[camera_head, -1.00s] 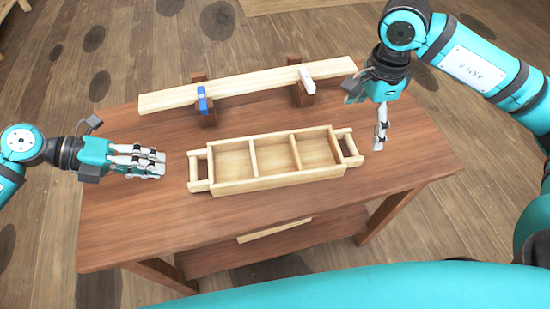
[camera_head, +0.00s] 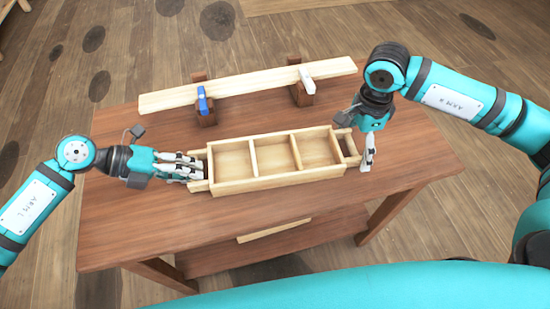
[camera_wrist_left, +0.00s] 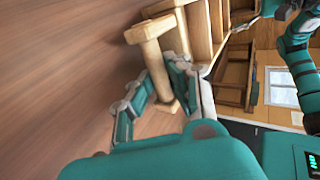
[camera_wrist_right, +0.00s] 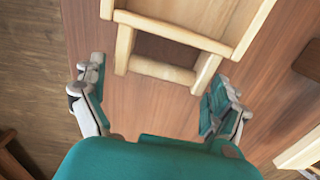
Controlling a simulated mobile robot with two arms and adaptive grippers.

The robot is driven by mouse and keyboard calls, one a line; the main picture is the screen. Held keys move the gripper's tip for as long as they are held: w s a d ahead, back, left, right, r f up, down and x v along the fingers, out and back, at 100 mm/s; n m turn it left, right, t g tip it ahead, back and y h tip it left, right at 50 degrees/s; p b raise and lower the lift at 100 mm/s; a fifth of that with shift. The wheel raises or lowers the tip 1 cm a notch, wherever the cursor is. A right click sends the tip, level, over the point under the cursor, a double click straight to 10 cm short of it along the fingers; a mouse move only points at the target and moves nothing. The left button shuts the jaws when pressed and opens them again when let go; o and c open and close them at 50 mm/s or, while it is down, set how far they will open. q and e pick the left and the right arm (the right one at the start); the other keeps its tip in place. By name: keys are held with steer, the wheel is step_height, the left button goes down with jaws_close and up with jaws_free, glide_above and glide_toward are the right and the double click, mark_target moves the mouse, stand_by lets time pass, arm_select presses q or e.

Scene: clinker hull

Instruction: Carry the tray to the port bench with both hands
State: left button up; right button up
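The tray (camera_head: 262,184) is a pale wooden box with three compartments and a bar handle at each end. It rests on a brown wooden bench (camera_head: 150,230). My left gripper (camera_head: 194,170) is at the tray's left end. In the left wrist view its fingers (camera_wrist_left: 160,82) stand apart on either side of the handle bar (camera_wrist_left: 153,55); contact is unclear. My right gripper (camera_head: 365,158) points down at the right end. In the right wrist view its fingers (camera_wrist_right: 157,76) are wide open, with the right handle (camera_wrist_right: 162,70) between them and clear space each side. I cannot tell which bench is port.
A long pale plank (camera_head: 245,86) lies behind the tray on dark supports, with a blue clamp (camera_head: 203,100) and a white clamp (camera_head: 307,80). A lower shelf (camera_head: 250,249) holds a pale board. The bench top in front of the tray is clear, with wooden floor around.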

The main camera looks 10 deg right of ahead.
arm_select(q)
jaws_close()
arm_select(e)
steer(key=shift+c, duration=1)
steer(key=c, duration=0.5)
arm_select(q)
step_height(320, 180, up, 5)
steer(key=p, duration=0.5)
steer(key=shift+r, duration=0.1)
arm_select(e)
step_height(320, 180, up, 5)
steer(key=shift+r, duration=0.1)
